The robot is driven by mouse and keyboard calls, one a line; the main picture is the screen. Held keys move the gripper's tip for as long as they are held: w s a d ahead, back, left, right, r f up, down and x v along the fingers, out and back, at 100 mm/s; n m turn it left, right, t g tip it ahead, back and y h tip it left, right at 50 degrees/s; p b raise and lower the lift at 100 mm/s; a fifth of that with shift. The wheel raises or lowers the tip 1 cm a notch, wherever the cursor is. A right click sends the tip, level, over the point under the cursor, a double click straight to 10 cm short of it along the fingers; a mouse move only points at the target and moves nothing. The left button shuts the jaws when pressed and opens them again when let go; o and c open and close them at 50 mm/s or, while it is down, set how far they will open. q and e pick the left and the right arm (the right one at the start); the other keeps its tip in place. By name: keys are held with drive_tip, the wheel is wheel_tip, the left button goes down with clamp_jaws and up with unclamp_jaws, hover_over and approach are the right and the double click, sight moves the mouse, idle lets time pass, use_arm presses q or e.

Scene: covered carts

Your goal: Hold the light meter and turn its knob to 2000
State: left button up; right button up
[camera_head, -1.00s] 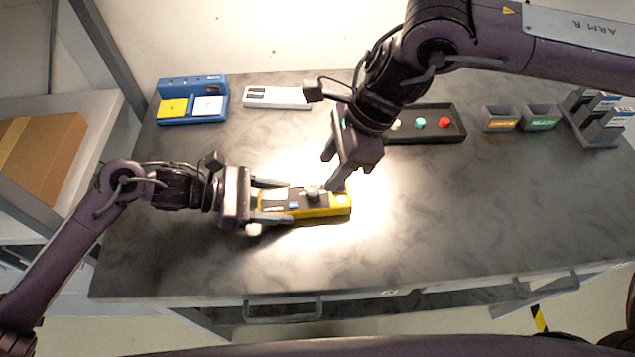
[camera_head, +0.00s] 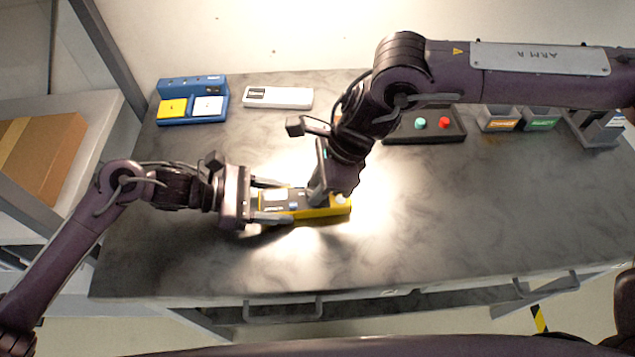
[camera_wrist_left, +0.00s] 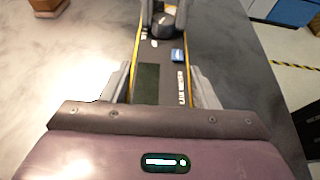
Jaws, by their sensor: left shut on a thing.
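The light meter (camera_head: 330,211) is a yellow-edged, dark-faced box lying on the table in the head view. In the left wrist view its face shows a dark green screen (camera_wrist_left: 147,82), a small blue button (camera_wrist_left: 178,55) and a dark round knob (camera_wrist_left: 164,30) at the far end. My left gripper (camera_head: 287,201) is shut on the light meter, one finger along each long side. My right gripper (camera_head: 319,196) is over the knob, pointing down. In the left wrist view its fingers (camera_wrist_left: 164,14) stand on either side of the knob; whether they grip it is unclear. The knob's setting is not readable.
A blue box with yellow and white pads (camera_head: 193,86) and a white device (camera_head: 277,98) stand at the back left. A dark box with coloured buttons (camera_head: 403,136) and small labelled bins (camera_head: 540,118) stand at the back right. The table's front right is clear.

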clamp_jaws()
drive_tip(key=m+t, duration=0.1)
drive_tip(key=m, duration=0.3)
drive_tip(key=shift+s+a+m+t, duration=0.1)
drive_tip(key=shift+s+m+t, duration=0.1)
drive_tip(key=shift+m+t, duration=0.15)
drive_tip(key=m, duration=0.2)
drive_tip(key=m+t+h, duration=0.1)
drive_tip(key=shift+s+a+m+t, duration=0.1)
drive_tip(key=shift+m+t, duration=0.15)
drive_tip(key=shift+m, duration=0.1)
drive_tip(key=m+h, duration=0.1)
drive_tip(key=m, duration=0.1)
drive_tip(key=m+t, duration=0.1)
drive_tip(key=m, duration=0.2)
drive_tip(key=shift+a+h, duration=0.2)
drive_tip(key=shift+h, duration=0.2)
drive_tip(key=shift+s+a+m+t+h, duration=0.1)
drive_tip(key=shift+m+t+h, duration=0.4)
drive_tip(key=shift+m, duration=1.6)
drive_tip(key=shift+h, duration=0.3)
